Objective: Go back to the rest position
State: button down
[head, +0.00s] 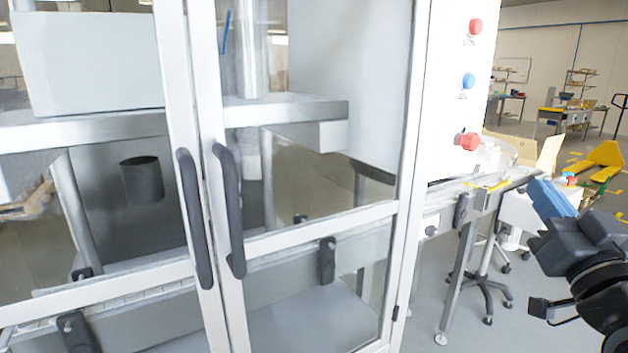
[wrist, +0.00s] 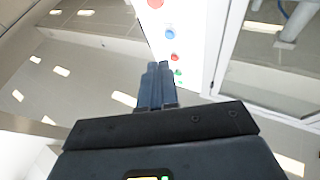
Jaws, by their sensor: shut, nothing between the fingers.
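My arm (head: 590,260) shows dark at the right edge of the head view, folded in front of the conveyor side of the machine and apart from the cabinet doors. In the wrist view my gripper (wrist: 157,68) has its two dark fingers together, with nothing between them. The fingers overlap the lower part of the white button panel (wrist: 182,25) in that picture; I see no contact. I cannot clearly make out the fingertips in the head view.
A glazed cabinet with two closed doors and dark handles (head: 228,210) fills the left and middle. Its white panel carries a red button (head: 475,26), a blue button (head: 467,80) and a lower red button (head: 469,141). A yellow pallet jack (head: 604,160) stands behind right. Grey floor shows below.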

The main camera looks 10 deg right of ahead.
jog(key=s+a+f+g+y, duration=0.1)
jog(key=s+a+f+g, duration=0.1)
jog(key=s+a+f, duration=0.6)
jog(key=s+a+f+g, duration=0.2)
jog(key=s+f, duration=0.5)
jog(key=f, duration=0.4)
jog(key=s+a+f+n+g+y, duration=0.1)
jog(key=s+a+f, duration=0.1)
jog(key=s, duration=0.8)
jog(key=s+a+f+n+g+y, duration=0.2)
jog(key=s+a, duration=0.2)
jog(key=s, duration=0.7)
jog(key=shift+a+f+y, duration=0.3)
jog(key=shift+f, duration=0.1)
jog(key=shift+s, duration=0.1)
